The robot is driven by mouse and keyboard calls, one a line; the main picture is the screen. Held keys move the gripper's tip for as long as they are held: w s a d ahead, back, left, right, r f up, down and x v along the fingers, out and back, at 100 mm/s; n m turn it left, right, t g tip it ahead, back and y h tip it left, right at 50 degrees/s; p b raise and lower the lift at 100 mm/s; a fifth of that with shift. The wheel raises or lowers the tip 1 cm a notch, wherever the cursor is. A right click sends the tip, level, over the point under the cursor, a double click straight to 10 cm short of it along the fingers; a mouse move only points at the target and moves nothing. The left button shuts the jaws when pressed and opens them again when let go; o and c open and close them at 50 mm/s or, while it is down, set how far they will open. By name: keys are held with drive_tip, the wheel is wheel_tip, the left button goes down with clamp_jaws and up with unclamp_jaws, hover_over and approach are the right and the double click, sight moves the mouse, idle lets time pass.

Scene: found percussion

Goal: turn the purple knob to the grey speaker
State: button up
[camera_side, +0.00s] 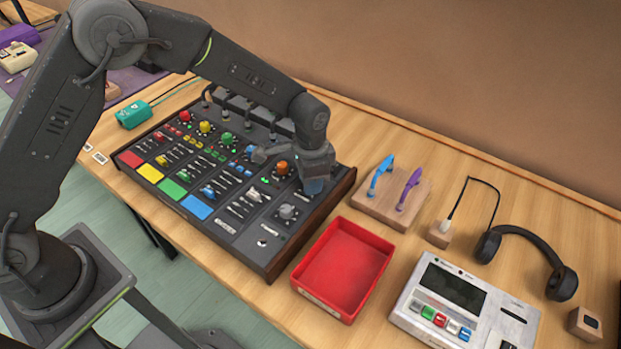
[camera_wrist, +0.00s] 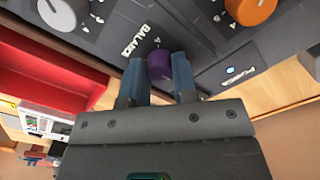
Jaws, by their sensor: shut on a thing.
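The purple knob (camera_wrist: 160,66) is on the dark mixing console (camera_side: 222,183), beside the printed word BALANCE. In the wrist view, the blue fingertips of my gripper (camera_wrist: 159,60) are shut on the knob, one on each side. In the side view, my gripper (camera_side: 314,186) points down at the console's right end and hides the purple knob. The knob's pointer cannot be made out. I cannot pick out a grey speaker mark around the knob.
An orange knob (camera_wrist: 250,9) and a grey knob (camera_wrist: 62,14) are close by on the console. A red tray (camera_side: 343,270) stands in front, right of the console. A wooden stand (camera_side: 372,207) with blue and purple pieces, headphones (camera_side: 525,234) and a white device (camera_side: 410,313) are farther right.

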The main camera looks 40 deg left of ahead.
drive_tip(key=n, duration=1.2)
drive_tip(key=shift+n, duration=0.4)
drive_tip(key=n, duration=1.2)
drive_tip(key=shift+n, duration=0.4)
drive_tip(key=o, duration=0.9)
wheel_tip(320, 180, up, 14)
drive_tip(key=shift+f, duration=0.1)
